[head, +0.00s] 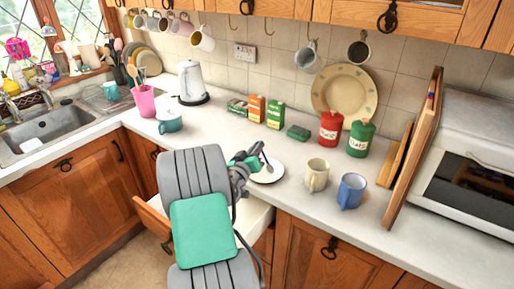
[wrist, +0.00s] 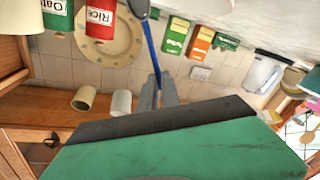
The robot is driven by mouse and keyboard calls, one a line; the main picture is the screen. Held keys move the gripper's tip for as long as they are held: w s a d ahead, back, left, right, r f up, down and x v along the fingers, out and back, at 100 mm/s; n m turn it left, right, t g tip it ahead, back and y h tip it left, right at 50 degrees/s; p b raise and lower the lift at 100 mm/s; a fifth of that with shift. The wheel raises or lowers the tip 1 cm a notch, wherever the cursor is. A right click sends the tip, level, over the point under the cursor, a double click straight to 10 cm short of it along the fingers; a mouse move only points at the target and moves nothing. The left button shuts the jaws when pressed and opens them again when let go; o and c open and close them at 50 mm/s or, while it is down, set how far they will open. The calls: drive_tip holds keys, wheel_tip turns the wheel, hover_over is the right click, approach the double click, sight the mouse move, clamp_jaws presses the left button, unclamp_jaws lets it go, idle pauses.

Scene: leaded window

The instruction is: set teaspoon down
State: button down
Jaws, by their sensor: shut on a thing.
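My gripper (wrist: 158,98) is shut on the teaspoon (wrist: 152,50). In the wrist view, which is upside down, the blue handle rises from between the fingertips and the dark bowl lies at the far end, by the picture's edge. In the head view my gripper (head: 258,155) is over the counter, above or at the white saucer (head: 268,178). The teaspoon is too small there to make out clearly. I cannot tell whether it touches the saucer.
A cream mug (head: 316,176) and a blue mug (head: 351,191) stand right of the saucer on the white counter (head: 225,135). Red (head: 330,128) and green (head: 360,139) canisters and several boxes stand behind. A drawer (head: 253,217) is open below. Mugs hang above.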

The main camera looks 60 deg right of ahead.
drive_tip(key=shift+f, duration=0.1)
drive_tip(key=shift+f+b, duration=0.15)
drive_tip(key=shift+b, duration=0.15)
drive_tip(key=c, duration=1.6)
unclamp_jaws()
drive_tip(key=shift+o, duration=0.2)
